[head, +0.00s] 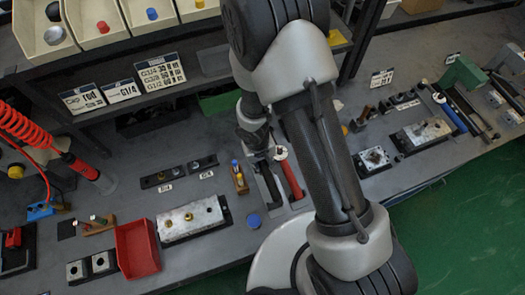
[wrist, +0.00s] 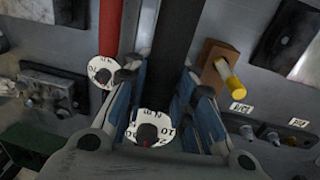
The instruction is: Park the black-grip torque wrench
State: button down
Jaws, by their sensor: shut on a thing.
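The black-grip torque wrench (wrist: 172,55) runs between the blue-padded fingers of my gripper (wrist: 168,105) in the wrist view. Its white dial (wrist: 150,122) faces the camera at the near end. My gripper is shut on it. In the head view the dark grip (head: 268,187) shows just below my gripper (head: 259,152), low over the bench; I cannot tell whether it touches the bench. A red-grip torque wrench (wrist: 108,30) lies beside it on the left in the wrist view, with its own dial (wrist: 101,72). It is also in the head view (head: 290,178).
A wooden block with a yellow-tipped pin (wrist: 222,65) stands close to the right finger. A blue-grip wrench (head: 449,114) lies by a green block (head: 463,74) at the right. A red bin (head: 137,248) and metal valve block (head: 190,220) are at the left. Shelving stands behind.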

dwell(0.4)
notch_tip(320, 180, down, 5)
jog(key=b, duration=0.5)
jog(key=shift+w+b, duration=0.1)
jog(key=shift+b, duration=0.2)
jog(key=shift+f+b, duration=0.65)
jog(key=shift+b, duration=0.45)
dwell(0.8)
